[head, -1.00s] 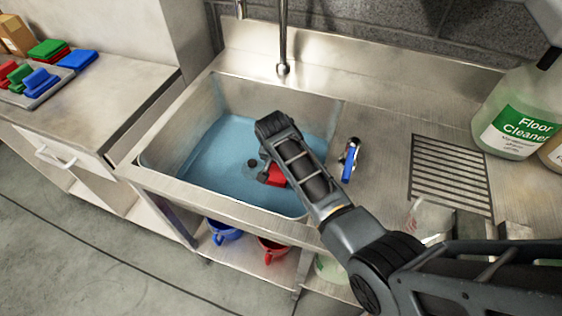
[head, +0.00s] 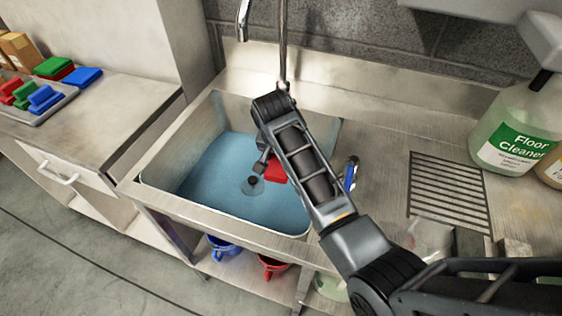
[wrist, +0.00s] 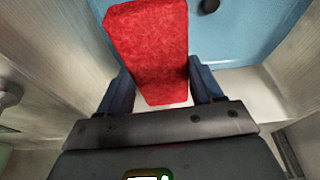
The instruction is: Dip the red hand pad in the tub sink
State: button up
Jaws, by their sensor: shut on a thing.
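The tub sink (head: 215,110) holds blue water (head: 215,170) with a dark drain showing through it. The red hand pad (head: 276,171) is over the right part of the basin, partly hidden by my arm. In the wrist view the red pad (wrist: 150,45) sits between the two fingers of my gripper (wrist: 160,82), which is shut on it. The head view shows only a little of my gripper (head: 262,163) beside the pad. I cannot tell whether the pad touches the water.
A tap (head: 284,50) rises behind the basin. A blue-handled item (head: 350,175) lies on the sink's right rim. A floor cleaner jug (head: 518,130) stands at the far right, past a drain grate (head: 447,185). Coloured pads and a tray (head: 38,105) are on the left counter.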

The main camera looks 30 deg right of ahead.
notch_tip(320, 180, up, 12)
jog(key=shift+f, duration=0.25)
dwell(0.5)
jog(key=shift+w+a, duration=0.1)
dwell(0.4)
